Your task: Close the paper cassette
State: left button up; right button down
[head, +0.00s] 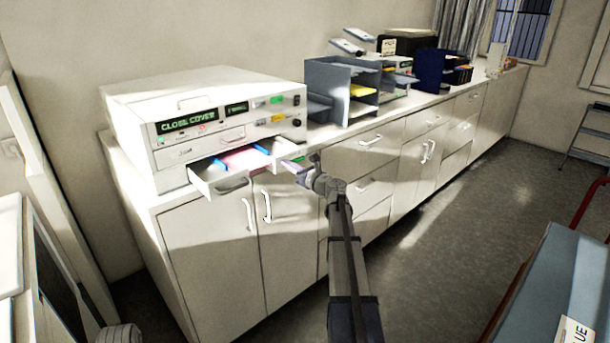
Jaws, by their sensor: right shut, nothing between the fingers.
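The white machine (215,97) stands on the near end of the cabinet top, with a green display that reads "CLOSE COVER". Its paper cassette (222,186) is a white drawer that sticks out of the lower front. Blue guides and pinkish paper (243,158) show inside it. My right gripper (294,166) is shut and empty at the right front end of the cassette. I cannot tell whether it touches the cassette. My left gripper is not in view.
Grey paper trays (340,88) stand right of the machine, with further devices and a dark blue holder (428,70) beyond. White cabinets (222,245) with handles run below. The floor (450,215) in front is mostly clear. A blue-grey surface (555,290) is at the lower right.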

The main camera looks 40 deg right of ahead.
aim_at(262, 150)
jog(key=w, duration=1)
jog(key=w+a, duration=0.1)
jog(key=w, duration=0.4)
jog(key=shift+w+a, duration=0.1)
jog(key=shift+w, duration=0.3)
jog(key=shift+w+r, duration=0.1)
jog(key=shift+w, duration=0.05)
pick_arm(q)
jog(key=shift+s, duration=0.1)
pick_arm(e)
jog(key=shift+w, duration=0.1)
